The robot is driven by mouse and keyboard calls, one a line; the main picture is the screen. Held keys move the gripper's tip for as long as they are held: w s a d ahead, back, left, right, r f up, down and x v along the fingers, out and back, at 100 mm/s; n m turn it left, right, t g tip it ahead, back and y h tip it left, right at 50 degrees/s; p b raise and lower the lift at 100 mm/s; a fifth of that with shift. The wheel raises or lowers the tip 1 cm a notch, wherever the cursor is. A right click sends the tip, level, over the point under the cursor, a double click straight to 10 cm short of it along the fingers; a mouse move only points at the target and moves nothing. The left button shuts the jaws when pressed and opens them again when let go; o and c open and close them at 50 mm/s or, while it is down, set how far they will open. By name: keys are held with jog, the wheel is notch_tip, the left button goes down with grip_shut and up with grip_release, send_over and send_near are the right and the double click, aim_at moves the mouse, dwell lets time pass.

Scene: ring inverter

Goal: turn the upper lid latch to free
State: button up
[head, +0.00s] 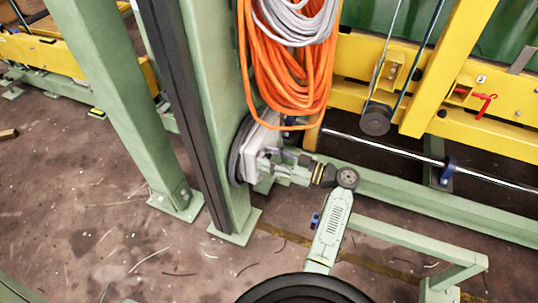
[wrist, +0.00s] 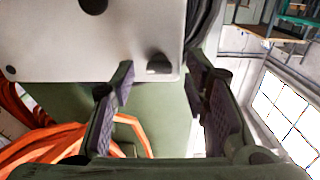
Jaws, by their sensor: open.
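A pale grey box (head: 264,139) is mounted on the green post in the head view. Its flat lid (wrist: 60,45) fills the upper left of the wrist view. A dark latch (wrist: 158,65) sits near a lid corner, between my fingertips in the picture. Another dark knob (wrist: 93,4) shows at the top edge, and a small dark round part (wrist: 11,70) at the left. I cannot tell for sure which is the upper latch. My gripper (wrist: 160,78) is open and empty, with one finger either side of the near latch. In the head view my gripper (head: 268,164) is at the box front; contact is unclear.
Orange cable (head: 290,85) hangs just above the box and shows at the lower left of the wrist view (wrist: 60,140). The green post (head: 212,100) stands behind the box. Yellow beams (head: 380,55) and a low green rail (head: 420,195) lie to the right.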

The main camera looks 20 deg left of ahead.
jog(key=shift+a, duration=0.15)
jog(key=shift+c, duration=0.2)
grip_shut()
dwell(0.3)
